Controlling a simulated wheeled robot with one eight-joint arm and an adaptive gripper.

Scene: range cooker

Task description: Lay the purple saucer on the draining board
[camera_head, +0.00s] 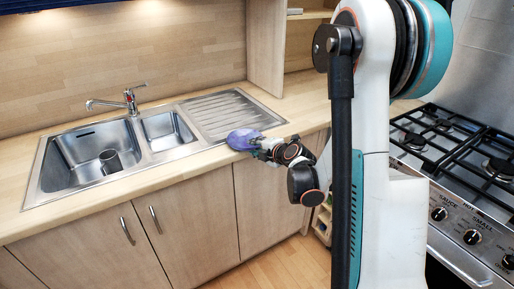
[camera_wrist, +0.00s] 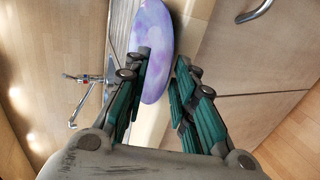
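The purple saucer (camera_head: 243,138) is at the front edge of the worktop, just in front of the draining board (camera_head: 232,113). It also shows mottled lilac and blue in the wrist view (camera_wrist: 155,28), with its near rim between my fingers. My gripper (camera_head: 262,146) is closed around this rim, one finger across the face and the other along the underside; it shows in the wrist view (camera_wrist: 164,60). The saucer appears held slightly above the worktop, though the exact gap is hard to tell. The ribbed draining board is empty.
The tap (camera_head: 130,100) stands behind the basins. A wooden cabinet side (camera_head: 265,48) rises behind right. The gas hob (camera_head: 460,145) is at right.

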